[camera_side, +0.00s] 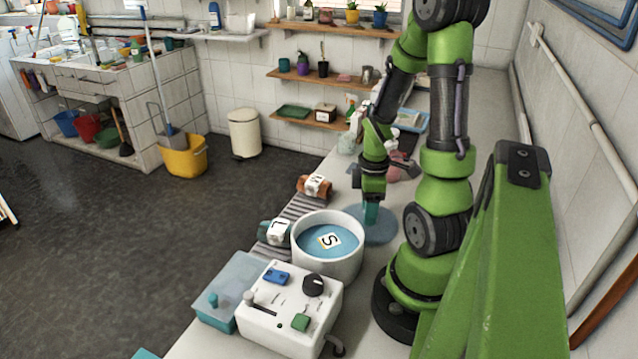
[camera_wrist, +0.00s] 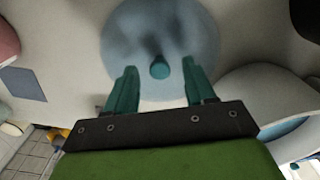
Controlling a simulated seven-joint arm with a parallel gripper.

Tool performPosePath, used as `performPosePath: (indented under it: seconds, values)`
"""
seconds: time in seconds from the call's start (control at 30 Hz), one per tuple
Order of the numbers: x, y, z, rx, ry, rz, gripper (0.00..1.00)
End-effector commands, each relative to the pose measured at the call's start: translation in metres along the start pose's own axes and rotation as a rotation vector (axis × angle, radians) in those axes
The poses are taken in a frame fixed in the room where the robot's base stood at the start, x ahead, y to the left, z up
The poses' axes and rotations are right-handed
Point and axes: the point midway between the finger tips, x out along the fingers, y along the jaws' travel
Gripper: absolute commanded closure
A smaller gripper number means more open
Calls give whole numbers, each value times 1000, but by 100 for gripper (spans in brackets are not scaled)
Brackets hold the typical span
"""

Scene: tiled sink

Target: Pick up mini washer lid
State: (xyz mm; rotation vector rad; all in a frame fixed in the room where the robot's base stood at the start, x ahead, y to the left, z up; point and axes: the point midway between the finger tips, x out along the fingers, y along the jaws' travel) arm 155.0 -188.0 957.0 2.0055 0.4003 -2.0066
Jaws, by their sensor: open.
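The mini washer lid (camera_side: 380,236) is a round, translucent blue disc lying flat on the counter behind the white tub. In the wrist view the lid (camera_wrist: 200,35) fills the top middle, with a teal knob (camera_wrist: 160,70) at its centre. My gripper (camera_side: 371,216) points down over the lid and hides the knob in the side view. In the wrist view my gripper (camera_wrist: 159,68) is open, with its two teal fingers on either side of the knob and gaps between. The mini washer's round white tub (camera_side: 335,272) holds blue content and an S label.
A white control box (camera_side: 285,318) with a black dial stands in front of the tub. A lidded blue bin (camera_side: 228,285) is beside it. Rolled cloths, one orange-brown (camera_side: 314,187), lie on a striped mat left of the tub. Pink and other items crowd the counter behind my gripper.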

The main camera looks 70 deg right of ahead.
Motion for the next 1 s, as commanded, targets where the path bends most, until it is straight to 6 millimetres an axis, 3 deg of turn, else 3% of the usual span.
performPosePath:
  seconds: [0.3,0.67,1.0]
  values:
    - [6,0,0,0,1,1,46]
    - [6,0,0,0,0,1,100]
    - [2,1,0,0,1,3,100]
